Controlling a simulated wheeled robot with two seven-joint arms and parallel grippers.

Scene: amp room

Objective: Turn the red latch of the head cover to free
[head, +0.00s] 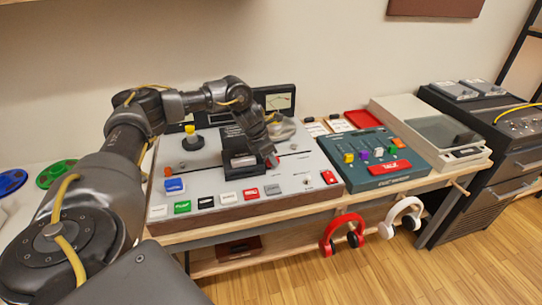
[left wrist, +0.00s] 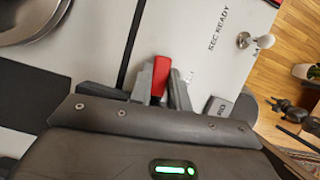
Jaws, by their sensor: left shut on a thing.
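The red latch (left wrist: 160,77) stands between the two fingertips of my left gripper (left wrist: 158,90) in the left wrist view. The fingers are shut on it. In the head view my left gripper (head: 268,152) is over the grey machine panel (head: 215,187), and a small red part of the latch (head: 274,161) shows at its tip. A black block (head: 239,148), likely the head cover, stands just left of the gripper. The latch's base is hidden by the fingers. My right gripper is not in view.
Coloured keys (head: 205,202) line the panel's front edge. A yellow-topped knob (head: 191,137) stands at its back left. A teal box (head: 375,157) with knobs is to the right. Red headphones (head: 342,233) and white headphones (head: 401,217) hang below the bench edge.

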